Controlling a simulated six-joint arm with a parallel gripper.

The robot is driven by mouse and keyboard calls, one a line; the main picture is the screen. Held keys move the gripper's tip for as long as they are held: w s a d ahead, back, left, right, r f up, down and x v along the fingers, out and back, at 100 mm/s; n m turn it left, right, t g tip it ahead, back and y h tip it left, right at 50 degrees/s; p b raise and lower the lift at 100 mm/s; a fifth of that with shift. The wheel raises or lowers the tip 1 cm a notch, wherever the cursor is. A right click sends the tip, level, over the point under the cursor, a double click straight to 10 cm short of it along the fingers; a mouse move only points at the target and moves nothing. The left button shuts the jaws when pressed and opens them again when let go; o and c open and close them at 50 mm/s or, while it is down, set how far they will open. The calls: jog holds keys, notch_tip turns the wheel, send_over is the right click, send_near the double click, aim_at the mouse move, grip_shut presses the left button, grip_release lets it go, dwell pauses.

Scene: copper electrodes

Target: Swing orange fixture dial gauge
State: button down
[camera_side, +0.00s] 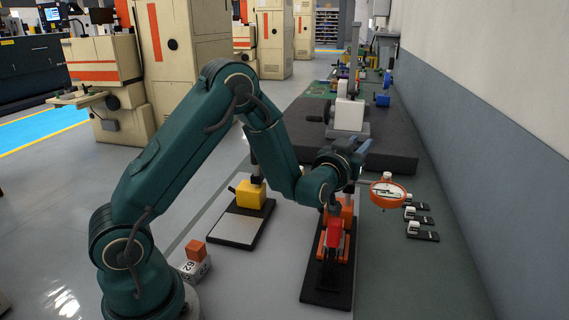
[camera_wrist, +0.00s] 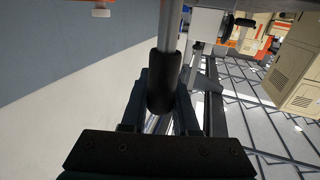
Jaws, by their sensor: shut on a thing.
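The dial gauge (camera_side: 388,193), with an orange rim and a pale face, hangs out to the right of my gripper (camera_side: 352,165) in the side view. An orange edge shows at the top left of the wrist view (camera_wrist: 90,3), probably the gauge. The orange fixture (camera_side: 342,232), with a red part, stands on a black base plate (camera_side: 326,298) below my wrist. In the wrist view my gripper (camera_wrist: 160,108) is shut on a black sleeve (camera_wrist: 163,80) on a metal rod (camera_wrist: 173,28). In the side view my wrist hides most of this grip.
A yellow fixture (camera_side: 251,193) on a black-edged plate stands to the left. An orange block and a numbered block (camera_side: 194,270) sit near my base. Small black-and-white clamps (camera_side: 420,233) lie at right. A dark surface plate (camera_side: 385,150) with a white-grey instrument lies behind.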

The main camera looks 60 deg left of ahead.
jog(key=shift+m+h, duration=0.3)
jog(key=shift+h, duration=0.1)
dwell(0.3)
jog(key=m+h, duration=0.1)
jog(key=m+t+h, duration=0.1)
jog(key=h, duration=0.1)
jog(key=m+h, duration=0.1)
jog(key=shift+w+d+t+h, duration=0.1)
jog(key=shift+d+t+h, duration=0.2)
jog(key=shift+t+h, duration=0.1)
jog(key=shift+d+m+g+h, duration=0.1)
jog(key=shift+d+m+h, duration=0.15)
jog(key=shift+m+h, duration=0.85)
jog(key=shift+d+m+g+h, duration=0.1)
jog(key=shift+d+m+h, duration=0.4)
jog(key=shift+h, duration=1)
jog(key=shift+d+m+g+h, duration=0.1)
jog(key=shift+m+h, duration=0.9)
jog(key=shift+h, duration=0.3)
jog(key=c, duration=0.7)
grip_release()
jog(key=shift+v, duration=2.55)
